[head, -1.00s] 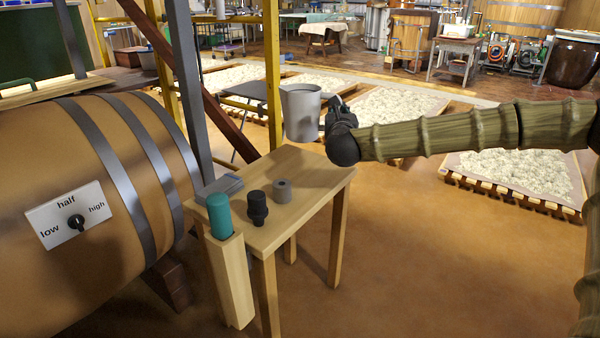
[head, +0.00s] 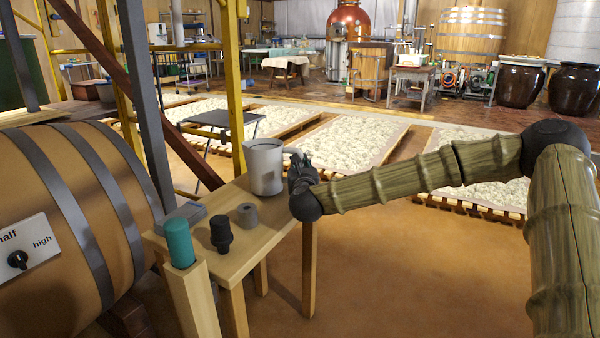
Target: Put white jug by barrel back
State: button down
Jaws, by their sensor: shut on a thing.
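The white jug (head: 264,168) is upright at the back right part of the small wooden table (head: 262,240) beside the barrel. My gripper (head: 293,166) is shut on the right side of the jug; the fingers are small and partly hidden. The jug's base appears at the level of the tabletop, but I cannot tell whether it touches.
On the table stand a grey ring-shaped piece (head: 248,215), a black stopper-like object (head: 221,234) and a flat grey box (head: 182,216). A teal-topped cylinder (head: 179,242) sits in a wooden holder at the front left. A dark stool (head: 222,119) stands behind.

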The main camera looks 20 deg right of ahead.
jog(key=shift+f, duration=0.35)
jog(key=c, duration=1.4)
grip_release()
jog(key=shift+s+r, duration=0.1)
jog(key=shift+r, duration=0.1)
jog(key=p+v, duration=0.3)
jog(key=v, duration=0.9)
jog(key=shift+a+p, duration=0.1)
jog(key=shift+p, duration=0.2)
